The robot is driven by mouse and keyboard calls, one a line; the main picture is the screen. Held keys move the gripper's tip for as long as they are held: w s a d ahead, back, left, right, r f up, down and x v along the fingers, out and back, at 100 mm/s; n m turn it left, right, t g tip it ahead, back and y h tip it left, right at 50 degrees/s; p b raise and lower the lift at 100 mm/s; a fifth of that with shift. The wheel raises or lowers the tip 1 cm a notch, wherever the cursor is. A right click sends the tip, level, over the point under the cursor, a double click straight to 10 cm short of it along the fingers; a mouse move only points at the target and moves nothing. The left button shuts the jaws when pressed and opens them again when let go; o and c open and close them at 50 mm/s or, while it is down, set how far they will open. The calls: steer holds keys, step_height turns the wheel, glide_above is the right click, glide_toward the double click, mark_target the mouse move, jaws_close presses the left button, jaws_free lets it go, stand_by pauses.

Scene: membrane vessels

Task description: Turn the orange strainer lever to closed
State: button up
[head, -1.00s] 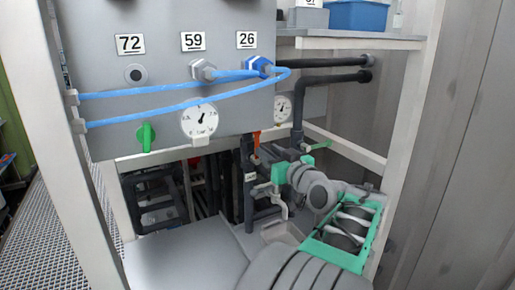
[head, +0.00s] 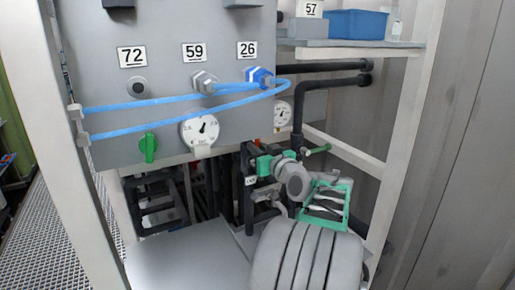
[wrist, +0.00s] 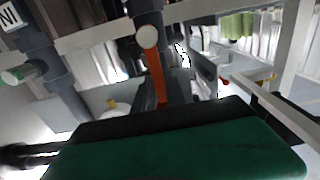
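The orange strainer lever (wrist: 156,75) shows in the wrist view, hanging from a round pale pivot on a dark pipe, just above my gripper. Its lower end reaches close to the dark edge of my gripper (wrist: 180,140), and I cannot tell whether they touch. In the head view my gripper (head: 262,165), with green parts, is under the panel's lower right corner, and I cannot make out the lever behind it. The wrist view shows a broad green and black part of the gripper; the opening between the fingers is hidden.
A grey panel (head: 105,85) carries a green handle (head: 149,148), gauges and blue hoses (head: 170,124). Black pipes (head: 325,68) run to its right. A white frame post (head: 405,120) stands right of my arm. A white beam (wrist: 275,108) crosses the right of the wrist view.

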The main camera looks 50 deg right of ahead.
jaws_close()
